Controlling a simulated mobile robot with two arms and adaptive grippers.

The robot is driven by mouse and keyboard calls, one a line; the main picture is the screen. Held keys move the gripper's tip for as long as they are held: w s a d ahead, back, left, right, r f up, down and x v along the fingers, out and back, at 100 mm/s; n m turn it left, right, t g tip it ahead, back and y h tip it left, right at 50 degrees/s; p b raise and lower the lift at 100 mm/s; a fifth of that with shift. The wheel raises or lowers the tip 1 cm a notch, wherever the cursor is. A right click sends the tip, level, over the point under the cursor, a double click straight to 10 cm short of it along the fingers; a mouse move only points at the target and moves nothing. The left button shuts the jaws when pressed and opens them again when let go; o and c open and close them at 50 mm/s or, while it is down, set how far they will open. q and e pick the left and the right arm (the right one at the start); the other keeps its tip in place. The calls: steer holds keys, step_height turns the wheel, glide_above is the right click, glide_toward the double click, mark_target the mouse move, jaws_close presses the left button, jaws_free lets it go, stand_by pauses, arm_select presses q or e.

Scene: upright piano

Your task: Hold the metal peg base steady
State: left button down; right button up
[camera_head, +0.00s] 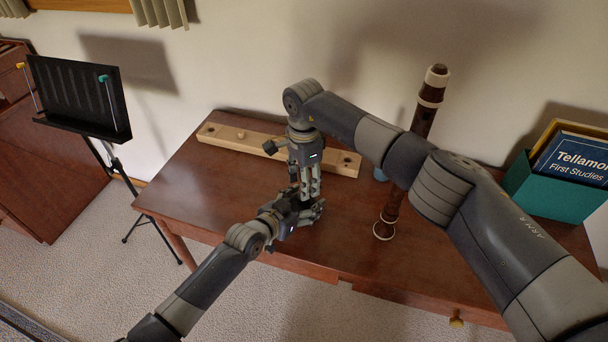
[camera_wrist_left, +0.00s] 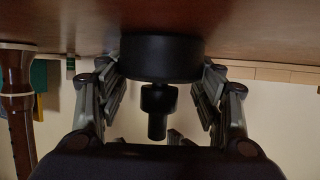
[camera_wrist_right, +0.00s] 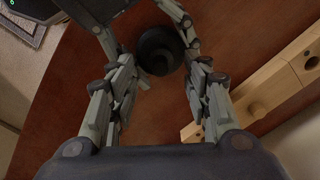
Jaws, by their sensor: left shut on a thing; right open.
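The peg base is a dark round disc with a narrower stepped stem; it shows in the left wrist view (camera_wrist_left: 162,58) and from above in the right wrist view (camera_wrist_right: 160,52). It stands on the brown table (camera_head: 235,195) near the front edge. In the head view the grippers hide most of it. My left gripper (camera_head: 308,213) is low at the tabletop, its fingers on both sides of the disc and shut on it. My right gripper (camera_head: 311,194) points down from above, open, its fingertips around or just above the base; contact cannot be told.
A long wooden board with holes (camera_head: 220,136) lies along the back of the table. A dark recorder (camera_head: 425,120) stands upright to the right. A teal box with books (camera_head: 535,190) is at the far right. A black music stand (camera_head: 80,95) is left of the table.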

steer(key=m, duration=0.2)
steer(key=r+m, duration=0.1)
steer(key=m, duration=0.1)
steer(key=shift+a+r+m, duration=0.1)
steer(key=shift+r+m, duration=0.05)
steer(key=shift+m, duration=0.15)
steer(key=m, duration=0.2)
steer(key=r+m, duration=0.1)
steer(key=m, duration=0.1)
steer(key=shift+r, duration=0.1)
steer(key=shift+f, duration=4.05)
steer(key=shift+c, duration=0.6)
jaws_close()
steer(key=shift+m, duration=0.3)
